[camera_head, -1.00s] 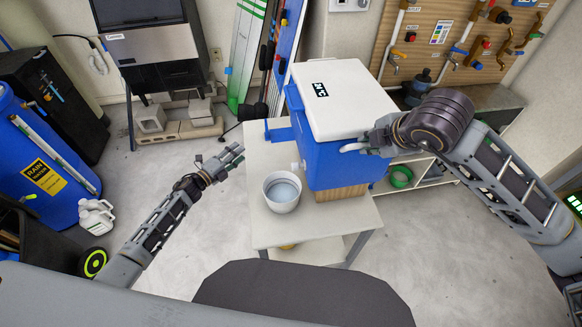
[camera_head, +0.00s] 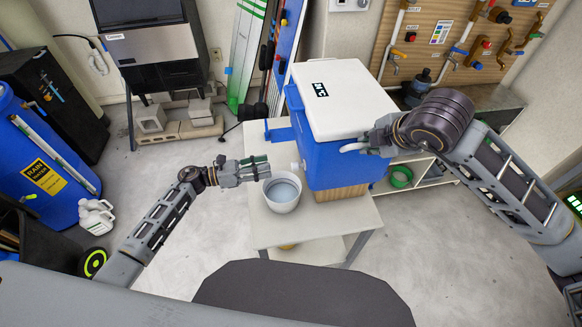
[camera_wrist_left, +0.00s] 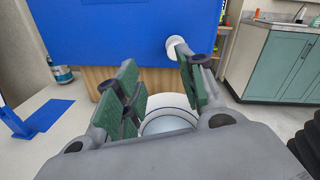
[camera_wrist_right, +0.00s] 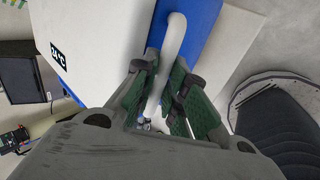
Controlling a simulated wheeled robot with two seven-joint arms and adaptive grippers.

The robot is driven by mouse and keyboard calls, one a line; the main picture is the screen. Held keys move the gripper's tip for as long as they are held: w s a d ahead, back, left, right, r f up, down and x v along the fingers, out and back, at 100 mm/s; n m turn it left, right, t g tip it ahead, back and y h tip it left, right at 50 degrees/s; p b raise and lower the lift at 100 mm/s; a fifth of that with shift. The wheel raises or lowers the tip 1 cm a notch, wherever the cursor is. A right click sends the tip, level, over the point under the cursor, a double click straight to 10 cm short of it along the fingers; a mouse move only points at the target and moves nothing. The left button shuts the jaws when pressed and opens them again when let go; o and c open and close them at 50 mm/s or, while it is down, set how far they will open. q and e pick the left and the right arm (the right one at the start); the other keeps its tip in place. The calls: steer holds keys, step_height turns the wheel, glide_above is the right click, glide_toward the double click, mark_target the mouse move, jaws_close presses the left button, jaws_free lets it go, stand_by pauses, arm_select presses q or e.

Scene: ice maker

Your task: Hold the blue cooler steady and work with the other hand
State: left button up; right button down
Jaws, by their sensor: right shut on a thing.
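The blue cooler (camera_head: 330,155) with a white lid (camera_head: 345,98) stands on a wooden block (camera_head: 341,192) on a small table. My right gripper (camera_head: 375,144) is shut on the cooler's white side handle (camera_head: 354,147); the handle runs between its green finger pads (camera_wrist_right: 163,95). A white spigot (camera_wrist_left: 175,46) sticks out of the cooler's front, with a white bucket (camera_head: 282,193) of liquid below it. My left gripper (camera_head: 266,167) is open and empty, just above the bucket's rim and left of the spigot. In the left wrist view its fingers (camera_wrist_left: 160,95) stand apart, the right one close to the spigot.
The small white table (camera_head: 272,229) has bare surface in front of the cooler. A blue rain barrel (camera_head: 50,180) and white jug (camera_head: 95,216) stand at the left. The floor left of the table is clear.

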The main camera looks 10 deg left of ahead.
mark_target(295, 166)
arm_select(q)
steer(key=m, duration=0.1)
steer(key=s+m+g, duration=0.1)
steer(key=m, duration=0.2)
steer(key=shift+s+d+h, duration=0.3)
steer(key=shift+s+d, duration=0.05)
steer(key=shift+d, duration=0.15)
steer(key=x, duration=0.8)
steer(key=shift+d, duration=0.3)
stand_by(0.4)
steer(key=shift+w, duration=0.1)
jaws_close()
